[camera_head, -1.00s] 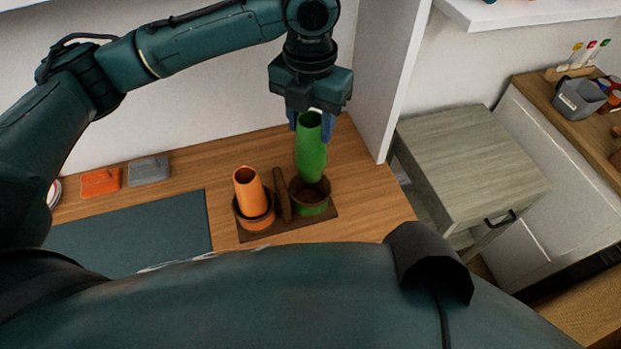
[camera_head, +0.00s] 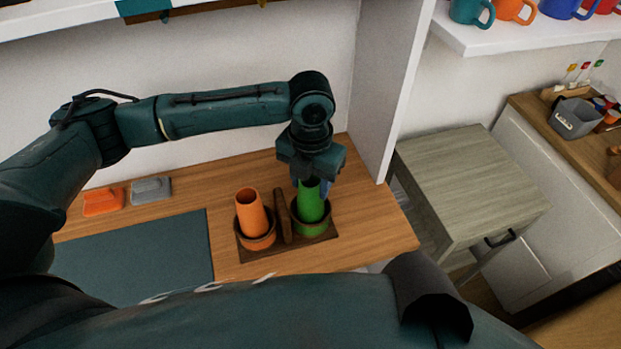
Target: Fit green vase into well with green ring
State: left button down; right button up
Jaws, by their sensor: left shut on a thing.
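The green vase (camera_head: 311,203) stands nearly upright with its lower part inside the well with the green ring (camera_head: 311,230), on the right of the brown holder (camera_head: 285,242). My left gripper (camera_head: 311,186) is over the vase from above and shut on its upper rim. The vase's base is hidden inside the well. The orange vase (camera_head: 250,212) sits, slightly tilted, in the well with the orange ring (camera_head: 259,243) to the left. My right gripper is not in view.
A brown divider (camera_head: 283,215) stands between the wells. A white upright panel (camera_head: 385,100) rises close to the right of my left arm.

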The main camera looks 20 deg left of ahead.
pick_arm(q)
jog(key=c, duration=0.8)
grip_release()
jog(key=shift+f, duration=0.1)
jog(key=shift+o, duration=0.2)
notch_tip(320, 180, up, 12)
jog(key=b, duration=0.1)
jog(key=shift+r, duration=0.2)
jog(key=shift+s+f, duration=0.1)
